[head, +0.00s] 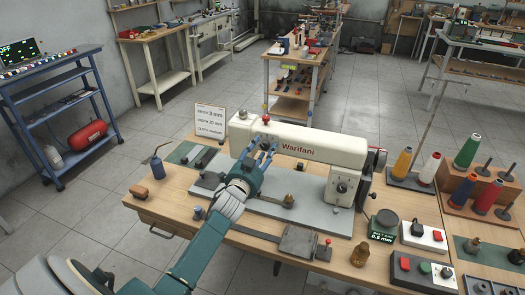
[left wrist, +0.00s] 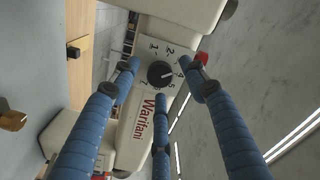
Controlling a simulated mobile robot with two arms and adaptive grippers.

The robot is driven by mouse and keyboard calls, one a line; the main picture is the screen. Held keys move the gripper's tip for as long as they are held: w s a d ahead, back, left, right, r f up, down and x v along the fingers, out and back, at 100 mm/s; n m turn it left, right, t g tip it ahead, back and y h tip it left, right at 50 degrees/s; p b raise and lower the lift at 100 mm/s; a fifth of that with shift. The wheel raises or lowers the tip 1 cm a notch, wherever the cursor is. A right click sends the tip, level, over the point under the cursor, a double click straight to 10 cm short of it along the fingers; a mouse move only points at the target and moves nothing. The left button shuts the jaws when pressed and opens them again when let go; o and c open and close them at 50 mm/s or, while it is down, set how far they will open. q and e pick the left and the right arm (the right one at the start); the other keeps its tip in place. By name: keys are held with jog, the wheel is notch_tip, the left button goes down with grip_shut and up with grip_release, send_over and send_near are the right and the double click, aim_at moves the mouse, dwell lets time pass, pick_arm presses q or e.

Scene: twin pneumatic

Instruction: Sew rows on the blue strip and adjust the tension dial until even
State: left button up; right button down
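The cream sewing machine (head: 318,148) marked Warifani stands on the wooden bench. My left gripper (head: 262,152) is at the front of its left end. The gripper is open and empty. A dark grey strip (head: 258,235) lies on the bench front; I make out no clearly blue strip. My right gripper is out of view.
A white card (head: 210,122) stands at the bench's left, near an oil can (head: 157,164). A gap readout (head: 383,228), button boxes (head: 423,236) and coloured thread cones (head: 403,162) crowd the right. A blue cart (head: 65,90) stands far left.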

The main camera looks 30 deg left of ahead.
pick_arm(q)
jog(key=shift+s, duration=0.1)
jog(key=v, duration=1.2)
